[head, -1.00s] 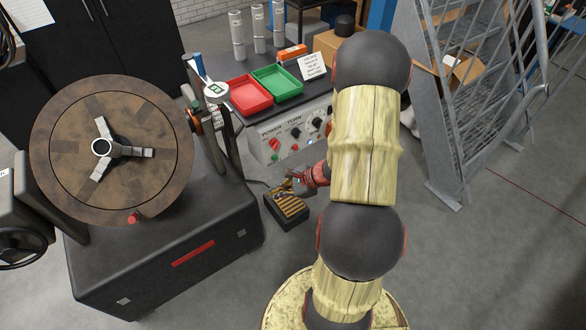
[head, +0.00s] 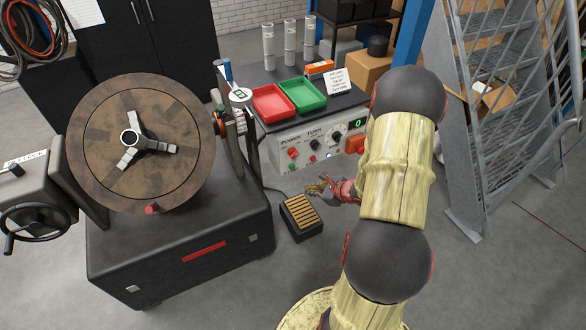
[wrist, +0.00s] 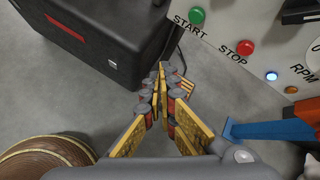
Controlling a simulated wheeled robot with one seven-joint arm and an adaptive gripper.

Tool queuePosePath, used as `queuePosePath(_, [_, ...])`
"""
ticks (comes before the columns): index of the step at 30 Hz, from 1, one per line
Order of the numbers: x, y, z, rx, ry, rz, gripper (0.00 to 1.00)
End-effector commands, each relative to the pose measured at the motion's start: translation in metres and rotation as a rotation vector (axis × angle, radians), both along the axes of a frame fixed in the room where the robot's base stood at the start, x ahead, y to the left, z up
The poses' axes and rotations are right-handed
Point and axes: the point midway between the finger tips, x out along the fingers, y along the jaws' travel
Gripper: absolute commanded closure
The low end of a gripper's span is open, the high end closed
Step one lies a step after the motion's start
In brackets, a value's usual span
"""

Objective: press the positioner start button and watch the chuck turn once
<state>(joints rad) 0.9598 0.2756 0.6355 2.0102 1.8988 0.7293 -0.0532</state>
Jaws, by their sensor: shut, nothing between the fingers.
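The control box (head: 282,163) has POWER and TURN markings and a green display reading 0. In the wrist view its green START button (wrist: 197,15) is at the top, with the red STOP button (wrist: 244,47) lower right of it. The green button also shows small in the head view (head: 294,167). My gripper (wrist: 160,72) is shut and empty, its fingertips together, below and left of the START button and apart from it. In the head view my gripper (head: 316,187) is in front of the box's lower front. The round chuck (head: 100,165) with three grey jaws faces me at the left.
A foot pedal (head: 305,227) lies on the floor below my gripper. Red (head: 273,102) and green (head: 304,95) trays sit on top of the bench. The black positioner base (head: 180,255) stands left. A metal staircase (head: 490,130) is at the right. Floor right of the pedal is clear.

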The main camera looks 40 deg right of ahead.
Motion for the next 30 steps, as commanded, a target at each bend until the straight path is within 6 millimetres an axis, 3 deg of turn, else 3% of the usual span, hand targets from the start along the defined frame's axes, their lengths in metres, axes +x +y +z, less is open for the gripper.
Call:
queuePosePath(18, [0.070, -0.017, 0.000, -0.001, 0.000, 0.001, 1.00])
queuePosePath(30, [0.081, -0.019, 0.000, 0.000, 0.000, 0.001, 1.00])
